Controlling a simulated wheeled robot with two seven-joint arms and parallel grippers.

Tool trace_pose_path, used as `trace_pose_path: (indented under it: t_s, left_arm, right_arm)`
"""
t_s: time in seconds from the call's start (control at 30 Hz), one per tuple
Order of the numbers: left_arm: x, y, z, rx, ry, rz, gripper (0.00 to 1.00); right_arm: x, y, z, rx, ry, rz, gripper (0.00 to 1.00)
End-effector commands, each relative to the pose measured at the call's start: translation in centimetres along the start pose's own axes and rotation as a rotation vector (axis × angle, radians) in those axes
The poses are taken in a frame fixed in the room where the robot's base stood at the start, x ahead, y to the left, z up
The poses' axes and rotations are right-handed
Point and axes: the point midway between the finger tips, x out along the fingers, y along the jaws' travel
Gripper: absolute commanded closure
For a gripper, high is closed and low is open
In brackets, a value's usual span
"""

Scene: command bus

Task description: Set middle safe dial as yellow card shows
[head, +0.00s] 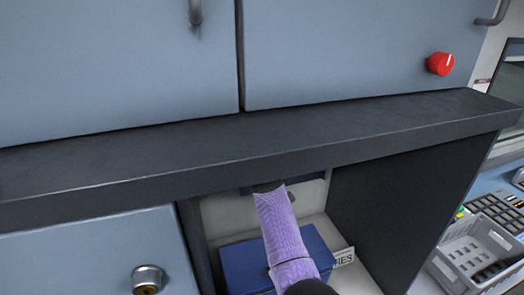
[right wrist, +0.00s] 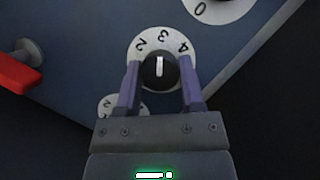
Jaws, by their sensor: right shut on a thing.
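In the right wrist view, a round white dial (right wrist: 145,38) with a black knob (right wrist: 158,76) sits on a blue face. The figures 2, 3 and 4 show along its upper rim. The knob's white mark stands nearly upright in the picture, toward the 3. My right gripper (right wrist: 160,98) is shut on this knob, one purple finger on each side. In the head view my purple right arm (head: 283,230) reaches into a niche under the dark ledge, and its gripper is hidden there. No yellow card is in view, nor is my left gripper.
Parts of two other dials show, at upper right (right wrist: 215,8) and lower left (right wrist: 112,104). A red handle (right wrist: 15,75) is at left. In the head view, a dark ledge (head: 250,145) overhangs the niche, which holds a blue box (head: 240,262). A grey crate (head: 470,252) is at right.

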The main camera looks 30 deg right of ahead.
Motion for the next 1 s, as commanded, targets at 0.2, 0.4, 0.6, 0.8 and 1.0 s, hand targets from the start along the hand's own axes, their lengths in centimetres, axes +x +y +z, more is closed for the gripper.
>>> trace_pose_path:
  t_s: [0.2,0.4,0.6,0.8,1.0]
  left_arm:
    - [-0.33,0.0,-0.03,0.0,0.0,0.0,0.41]
    - [-0.32,0.0,-0.03,0.0,0.0,0.0,0.41]
    - [-0.31,0.0,-0.03,0.0,0.0,0.0,0.41]
    - [-0.32,0.0,-0.03,0.0,0.0,0.0,0.41]
    - [-0.33,-0.01,-0.03,0.0,0.0,0.0,0.41]
  right_arm:
    - [0.02,-0.12,0.17,0.026,-0.005,-0.015,1.0]
    - [0.04,-0.16,0.21,0.029,-0.005,-0.016,1.0]
    - [0.04,-0.17,0.22,0.028,-0.005,-0.016,0.46]
    - [0.03,-0.1,0.13,0.028,-0.003,-0.014,0.15]
    - [0.01,-0.04,0.08,0.028,-0.002,-0.013,0.15]
